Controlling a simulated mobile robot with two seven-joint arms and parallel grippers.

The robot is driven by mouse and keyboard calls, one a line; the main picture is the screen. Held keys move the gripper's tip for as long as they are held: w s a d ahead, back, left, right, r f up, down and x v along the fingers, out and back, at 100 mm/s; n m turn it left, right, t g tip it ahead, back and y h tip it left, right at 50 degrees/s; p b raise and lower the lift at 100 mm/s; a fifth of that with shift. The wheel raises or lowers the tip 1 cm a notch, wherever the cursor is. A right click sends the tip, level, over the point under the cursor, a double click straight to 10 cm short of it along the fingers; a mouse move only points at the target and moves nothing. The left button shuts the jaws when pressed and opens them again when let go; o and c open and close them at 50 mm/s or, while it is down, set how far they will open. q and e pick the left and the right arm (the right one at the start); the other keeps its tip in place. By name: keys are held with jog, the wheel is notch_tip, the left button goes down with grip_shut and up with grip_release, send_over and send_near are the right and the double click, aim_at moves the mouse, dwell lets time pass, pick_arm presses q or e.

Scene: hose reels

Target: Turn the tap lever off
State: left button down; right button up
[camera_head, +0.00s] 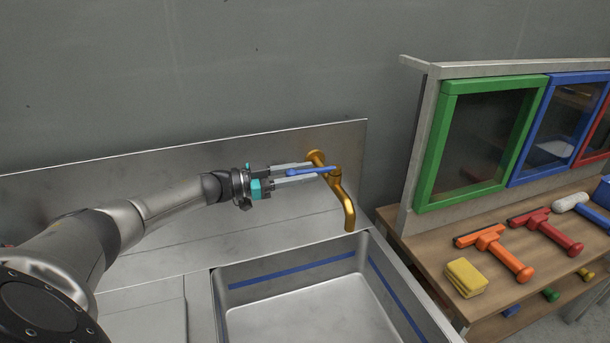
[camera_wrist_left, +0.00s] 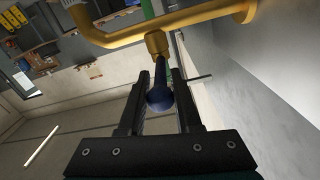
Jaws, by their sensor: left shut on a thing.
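A brass tap (camera_head: 346,205) comes out of the metal backsplash, its spout bent down over the sink. Its blue lever (camera_head: 312,171) points left from the tap body, nearly level in the head view. My left gripper (camera_head: 314,172) reaches in from the left with its two fingers on either side of the lever. It is shut on the lever. In the left wrist view the lever's round dark blue end (camera_wrist_left: 160,97) sits between the fingers (camera_wrist_left: 159,88), with the brass tap (camera_wrist_left: 157,42) beyond it. My right gripper is not in view.
A metal sink basin (camera_head: 316,316) with blue stripes lies below the tap. To the right, a wooden bench (camera_head: 408,238) holds an orange squeegee (camera_head: 497,250), a red squeegee (camera_head: 548,230) and a yellow sponge (camera_head: 466,278). Framed windows, one green (camera_head: 431,147), stand behind the bench.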

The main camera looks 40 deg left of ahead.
pick_arm(q)
jog(key=shift+a, duration=0.1)
jog(key=c, duration=0.8)
grip_release()
jog(key=shift+c, duration=0.2)
jog(key=v, duration=1.5)
jog(key=shift+p, duration=0.3)
jog(key=shift+s, duration=0.1)
